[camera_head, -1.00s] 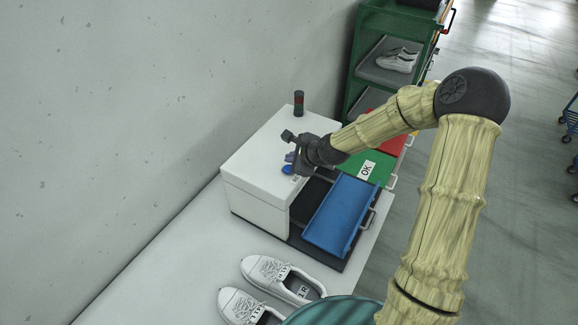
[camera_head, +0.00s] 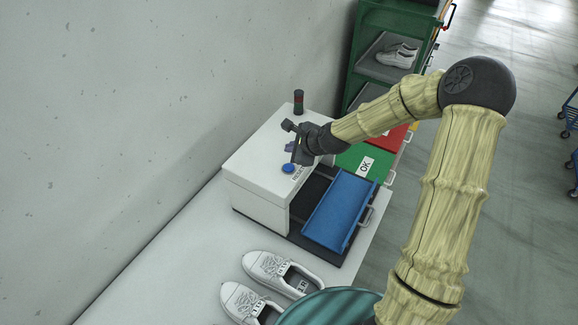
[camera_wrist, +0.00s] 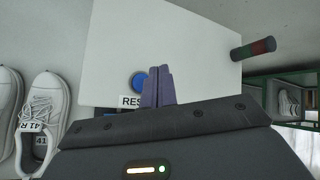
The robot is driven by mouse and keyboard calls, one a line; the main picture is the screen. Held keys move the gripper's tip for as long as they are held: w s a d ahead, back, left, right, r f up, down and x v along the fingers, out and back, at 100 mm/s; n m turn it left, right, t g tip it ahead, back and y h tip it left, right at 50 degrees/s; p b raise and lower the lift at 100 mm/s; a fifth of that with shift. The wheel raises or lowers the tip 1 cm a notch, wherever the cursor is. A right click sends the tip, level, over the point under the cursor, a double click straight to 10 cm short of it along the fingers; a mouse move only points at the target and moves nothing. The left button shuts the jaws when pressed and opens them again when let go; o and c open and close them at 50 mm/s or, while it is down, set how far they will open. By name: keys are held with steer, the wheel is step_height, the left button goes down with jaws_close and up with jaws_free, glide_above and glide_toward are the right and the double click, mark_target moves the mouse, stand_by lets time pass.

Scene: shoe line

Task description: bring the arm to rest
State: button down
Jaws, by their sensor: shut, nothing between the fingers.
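My gripper (camera_head: 291,147) is above the top of the white box (camera_head: 259,146) on the table, near its blue button (camera_head: 288,168). In the wrist view the purple fingers (camera_wrist: 157,88) are together with nothing between them. The blue button (camera_wrist: 139,81) and part of a label beginning "RES" (camera_wrist: 130,102) show just left of the fingers. The fingers look apart from the button. My arm reaches in from the right, bent at the elbow.
A blue tray (camera_head: 339,212) juts from the box's front. A green OK bin (camera_head: 351,160) and a red bin (camera_head: 394,136) lie behind it. A signal light (camera_head: 298,101) stands by the box. White shoes (camera_head: 270,268) lie in front. A green rack (camera_head: 368,17) stands behind.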

steer(key=shift+f, duration=0.1)
steer(key=shift+s+f+n, duration=0.2)
steer(key=shift+s+n, duration=0.1)
steer(key=shift+n, duration=0.1)
steer(key=s+d+f+n+g+h+b, duration=0.1)
steer(key=s+d+n+h+b, duration=0.1)
steer(key=s+n, duration=0.4)
steer(key=s+d+f+n+g+h+b, duration=0.1)
steer(key=s+d+n+b, duration=0.4)
steer(key=s, duration=0.5)
steer(key=s+d+f+n+g+h+b, duration=0.2)
steer(key=s+d+n+b, duration=0.2)
steer(key=s+n, duration=0.3)
steer(key=shift+s+d+n+g+h, duration=0.3)
steer(key=shift+s, duration=0.55)
